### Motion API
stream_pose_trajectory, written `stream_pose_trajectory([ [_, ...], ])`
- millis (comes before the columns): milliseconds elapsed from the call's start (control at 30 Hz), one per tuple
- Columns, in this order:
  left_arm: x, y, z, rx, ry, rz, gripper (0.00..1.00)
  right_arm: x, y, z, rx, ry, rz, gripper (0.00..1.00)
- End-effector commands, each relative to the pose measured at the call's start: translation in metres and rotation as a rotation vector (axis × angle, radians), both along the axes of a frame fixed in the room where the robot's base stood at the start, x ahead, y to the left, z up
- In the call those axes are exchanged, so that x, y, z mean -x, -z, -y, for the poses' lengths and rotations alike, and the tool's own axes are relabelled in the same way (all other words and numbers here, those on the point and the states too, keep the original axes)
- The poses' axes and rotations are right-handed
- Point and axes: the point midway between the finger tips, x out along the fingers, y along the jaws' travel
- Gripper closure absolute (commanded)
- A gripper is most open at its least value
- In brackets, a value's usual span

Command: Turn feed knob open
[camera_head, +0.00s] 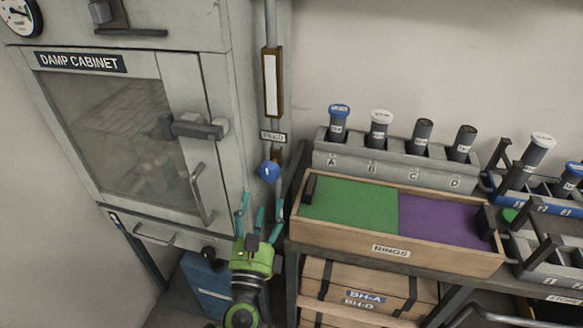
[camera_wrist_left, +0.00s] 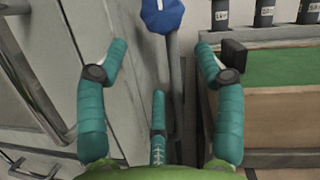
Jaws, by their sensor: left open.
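The feed knob (camera_head: 269,171) is a small blue knob with a white mark. It sits on a pipe beside the cabinet, below a small label plate (camera_head: 272,137) that seems to read FEED. It also shows at the top of the left wrist view (camera_wrist_left: 162,14). My left gripper (camera_head: 260,207) has a green body and teal fingers. It is open and empty, just below the knob and apart from it. In the left wrist view its fingers (camera_wrist_left: 160,60) are spread, with the knob beyond the gap between them. My right gripper is in neither view.
The damp cabinet (camera_head: 183,80), with a door handle (camera_head: 203,194), stands to the left. A wooden rings tray (camera_head: 391,251) with green and purple halves is close on the right. Behind it a grey rack (camera_head: 330,158) holds several capped tubes. A blue box (camera_head: 207,285) is below.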

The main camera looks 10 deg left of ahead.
Motion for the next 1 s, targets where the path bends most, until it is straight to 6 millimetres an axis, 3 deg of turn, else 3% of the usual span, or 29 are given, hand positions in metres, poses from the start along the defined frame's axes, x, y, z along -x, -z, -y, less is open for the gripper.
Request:
stream_pose_trajectory([
  [167,0.000,-0.026,0.005,-0.052,-0.006,0.067,0.32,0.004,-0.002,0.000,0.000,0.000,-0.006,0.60],
  [433,-0.039,-0.043,0.002,-0.050,-0.007,0.066,0.32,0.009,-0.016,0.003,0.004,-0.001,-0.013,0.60],
  [633,-0.057,-0.047,0.000,-0.048,-0.005,0.063,0.32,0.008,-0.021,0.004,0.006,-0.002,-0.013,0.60],
  [933,-0.060,-0.046,0.000,-0.047,-0.005,0.061,0.32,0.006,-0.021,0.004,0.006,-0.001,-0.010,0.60],
  [967,-0.060,-0.046,0.000,-0.047,-0.005,0.061,0.36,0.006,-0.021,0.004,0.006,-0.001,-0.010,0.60],
  [1000,-0.060,-0.046,0.000,-0.047,-0.005,0.061,0.52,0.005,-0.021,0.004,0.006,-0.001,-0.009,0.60],
])
